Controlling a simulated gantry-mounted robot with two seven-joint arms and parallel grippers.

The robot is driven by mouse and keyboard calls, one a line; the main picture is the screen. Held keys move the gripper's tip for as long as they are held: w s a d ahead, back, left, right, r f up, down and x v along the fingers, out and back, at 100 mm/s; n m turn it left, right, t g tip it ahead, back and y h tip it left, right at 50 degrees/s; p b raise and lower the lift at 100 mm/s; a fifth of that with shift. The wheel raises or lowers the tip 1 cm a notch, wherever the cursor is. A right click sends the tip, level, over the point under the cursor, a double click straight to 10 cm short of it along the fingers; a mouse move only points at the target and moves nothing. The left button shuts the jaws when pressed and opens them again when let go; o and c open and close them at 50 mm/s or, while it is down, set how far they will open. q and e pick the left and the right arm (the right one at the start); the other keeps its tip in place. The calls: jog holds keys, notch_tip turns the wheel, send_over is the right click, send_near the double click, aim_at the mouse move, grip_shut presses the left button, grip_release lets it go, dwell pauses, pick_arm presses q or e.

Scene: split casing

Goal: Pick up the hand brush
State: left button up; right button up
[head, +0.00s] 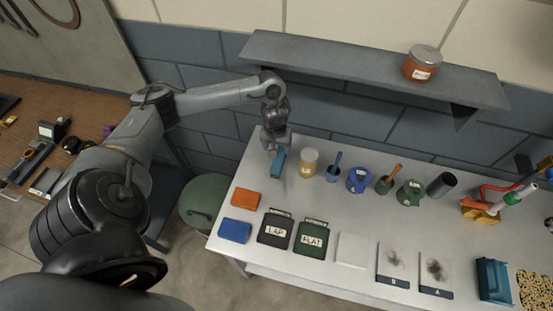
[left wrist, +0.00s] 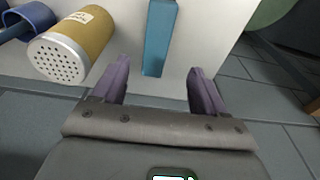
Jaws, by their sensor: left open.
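A blue bar-shaped object (head: 277,163), which looks like the hand brush, lies at the back left of the grey table. In the left wrist view its narrow blue length (left wrist: 158,38) runs away from me; no bristles show. My left gripper (head: 275,148) is above its wall-side end, pointing down. In the left wrist view the two purple fingers of this gripper (left wrist: 159,68) are apart, with the blue end between them in the picture and a gap on each side. I cannot tell how far below the fingertips it is. My right gripper is not in view.
A yellow shaker (head: 309,164) stands close right of the blue object, with several cups and jars beyond it. An orange block (head: 245,197) and a blue block (head: 235,231) lie nearer the front. A grey wall shelf (head: 370,75) hangs above the table's back. A green bin (head: 203,203) stands left.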

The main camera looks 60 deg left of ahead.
aim_at(279, 159)
pick_arm(q)
jog(key=f, duration=0.3)
jog(key=shift+w+d+f, duration=0.1)
jog(key=shift+w+f, duration=0.1)
jog(key=shift+f, duration=0.2)
jog(key=shift+w+a+f+b, duration=0.15)
jog(key=shift+f+b, duration=0.1)
jog(key=shift+f, duration=0.7)
jog(key=shift+w+a+f+b, duration=0.1)
jog(key=shift+w+f+b, duration=0.1)
jog(key=shift+f, duration=0.8)
jog(key=shift+w+a+f+b, duration=0.15)
jog(key=shift+f+b, duration=0.1)
jog(key=shift+f, duration=0.7)
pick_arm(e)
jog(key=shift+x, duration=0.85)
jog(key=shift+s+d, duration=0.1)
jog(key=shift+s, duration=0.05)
pick_arm(q)
jog(key=c, duration=1.1)
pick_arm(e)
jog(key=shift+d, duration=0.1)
